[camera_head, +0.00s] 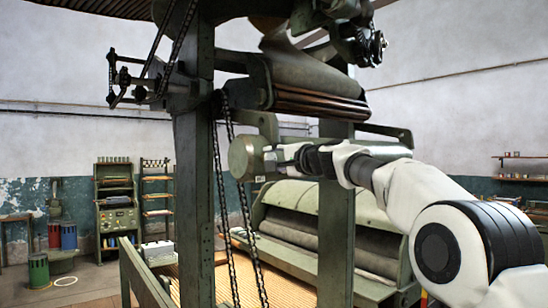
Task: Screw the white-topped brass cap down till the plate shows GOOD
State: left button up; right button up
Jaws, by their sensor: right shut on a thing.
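My right gripper (277,158) comes in from the right, level, with its jaws against the right side of a green round housing (241,159) on the machine frame. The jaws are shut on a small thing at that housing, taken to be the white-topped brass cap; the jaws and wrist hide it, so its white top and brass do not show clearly. A small pale patch (260,179) shows just below the jaws; it is too small to read, and I cannot tell whether it is the plate. My left gripper is not in view.
A green upright post (194,200) and hanging chains (228,200) stand left of the gripper, and another post (336,235) stands below my right arm. Dark rollers (318,102) hang above it. A green roller machine (300,210) stands behind. Drums and shelves line the far wall.

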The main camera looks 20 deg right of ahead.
jog(key=shift+r+m, duration=0.1)
jog(key=shift+m, duration=1.1)
jog(key=o, duration=1.1)
jog(key=shift+o, duration=0.2)
jog(key=shift+w, duration=0.1)
